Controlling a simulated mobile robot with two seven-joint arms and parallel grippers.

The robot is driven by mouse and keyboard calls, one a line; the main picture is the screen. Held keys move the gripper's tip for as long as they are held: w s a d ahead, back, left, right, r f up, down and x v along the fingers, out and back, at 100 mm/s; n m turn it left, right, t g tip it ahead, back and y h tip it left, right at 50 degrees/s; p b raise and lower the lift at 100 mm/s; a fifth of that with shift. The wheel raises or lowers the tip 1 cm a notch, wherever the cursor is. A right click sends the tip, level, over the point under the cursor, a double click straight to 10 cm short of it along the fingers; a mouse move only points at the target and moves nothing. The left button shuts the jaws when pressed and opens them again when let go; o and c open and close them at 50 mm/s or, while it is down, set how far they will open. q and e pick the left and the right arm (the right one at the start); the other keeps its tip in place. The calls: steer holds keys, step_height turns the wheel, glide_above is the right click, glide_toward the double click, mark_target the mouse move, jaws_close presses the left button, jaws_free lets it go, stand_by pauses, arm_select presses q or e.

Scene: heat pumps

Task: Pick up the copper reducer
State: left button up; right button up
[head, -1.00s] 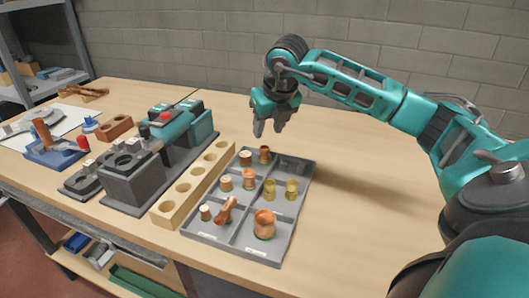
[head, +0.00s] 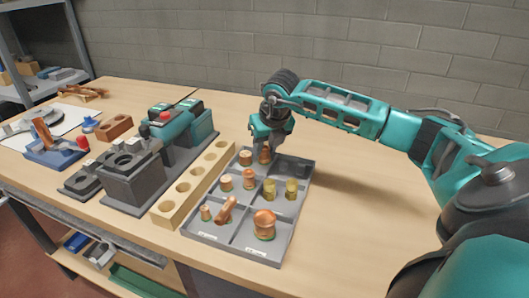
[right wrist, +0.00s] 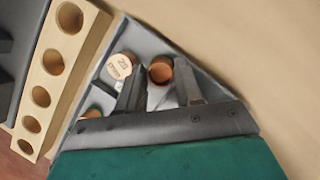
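A small copper fitting, which looks like the copper reducer (head: 264,156), stands in the back compartment of the grey divided tray (head: 291,213). In the right wrist view its round open end (right wrist: 160,70) faces up. My right gripper (head: 271,147) is over this compartment, pointing down. In the right wrist view the gripper (right wrist: 157,82) has its two fingers apart, one on each side of the fitting. I cannot tell whether either finger touches it. My left gripper is not in view.
A copper piece with a pale, marked top (right wrist: 119,66) stands close beside one finger. Other copper and brass fittings (head: 264,224) fill the tray compartments. A wooden block with holes (head: 183,187) lies left of the tray. The table to the right is clear.

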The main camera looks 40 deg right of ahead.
mark_target(265, 149)
steer(key=c, duration=0.6)
steer(key=shift+r, duration=0.1)
steer(key=shift+r, duration=0.45)
step_height(265, 149, up, 19)
steer(key=p, duration=0.1)
steer(key=shift+p, duration=0.4)
steer(key=shift+a, duration=0.1)
